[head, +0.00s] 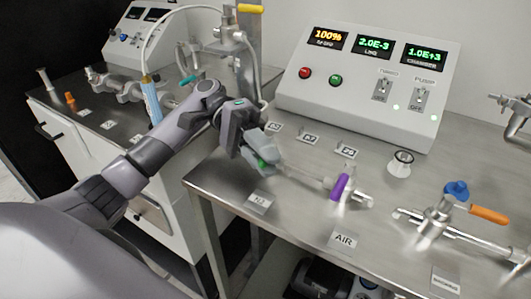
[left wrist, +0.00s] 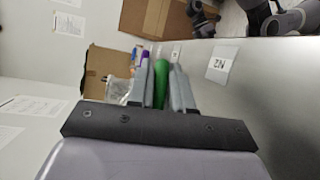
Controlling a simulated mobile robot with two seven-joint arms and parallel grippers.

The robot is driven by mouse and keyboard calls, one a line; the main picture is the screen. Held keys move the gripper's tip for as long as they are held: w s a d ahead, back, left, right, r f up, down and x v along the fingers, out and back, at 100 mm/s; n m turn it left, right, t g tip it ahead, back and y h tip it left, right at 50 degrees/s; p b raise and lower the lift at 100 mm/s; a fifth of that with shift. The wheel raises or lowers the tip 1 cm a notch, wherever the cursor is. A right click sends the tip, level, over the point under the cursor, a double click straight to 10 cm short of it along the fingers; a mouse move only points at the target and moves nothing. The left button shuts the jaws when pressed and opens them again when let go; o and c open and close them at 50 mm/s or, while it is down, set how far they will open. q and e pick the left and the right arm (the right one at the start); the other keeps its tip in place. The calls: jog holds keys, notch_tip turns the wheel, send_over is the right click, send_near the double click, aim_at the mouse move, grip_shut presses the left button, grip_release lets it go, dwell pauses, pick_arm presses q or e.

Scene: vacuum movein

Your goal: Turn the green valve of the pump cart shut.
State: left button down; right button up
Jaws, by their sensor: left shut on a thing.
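My left gripper (head: 264,156) is over the cart top near the N2 label (head: 261,200). Its fingers are shut on the green valve handle (head: 261,163), of which only a small bit shows below them in the head view. In the left wrist view the green handle (left wrist: 163,82) lies between the two grey fingers of the left gripper (left wrist: 162,85). A metal pipe runs right from there to a purple handle (head: 340,187). The green valve's body is mostly hidden by the gripper. My right gripper is in neither view.
A control box (head: 369,82) with three displays stands behind on the cart top. An orange handle (head: 489,214) and a blue knob (head: 456,190) are at the right. The AIR label (head: 343,241) is near the front edge. A second bench (head: 80,125) is at the left.

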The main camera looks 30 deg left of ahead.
pick_arm(q)
jog(key=c, duration=1.2)
grip_release()
jog(key=shift+o, duration=0.3)
jog(key=shift+r, duration=0.1)
